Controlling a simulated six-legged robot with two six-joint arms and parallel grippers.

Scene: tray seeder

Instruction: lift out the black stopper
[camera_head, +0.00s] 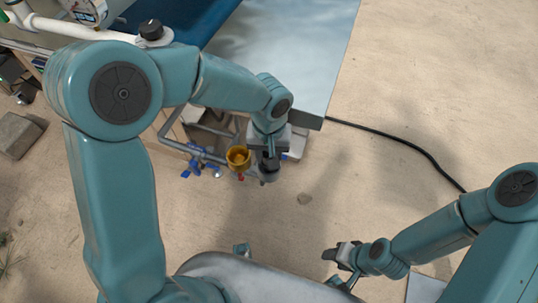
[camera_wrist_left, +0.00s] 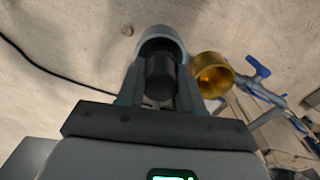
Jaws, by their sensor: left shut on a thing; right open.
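The black stopper (camera_wrist_left: 160,78) is a dark cylinder between the fingers of my left gripper (camera_wrist_left: 158,88) in the left wrist view. My left gripper is shut on it. A grey round rim (camera_wrist_left: 161,33) arches around the stopper's far end; I cannot tell whether the stopper still sits inside it. In the head view my left gripper (camera_head: 268,165) points down beside the table corner, and its fingers largely hide the stopper. My right gripper (camera_head: 340,257) is open and apart from it, low over the floor at the right.
A brass cup (camera_head: 238,158) stands close left of my left gripper. Grey pipes with blue valve handles (camera_head: 190,168) run beside it. The grey tabletop (camera_head: 290,50) ends just beyond. A black cable (camera_head: 400,143) crosses the floor at right. Open sandy floor lies between my grippers.

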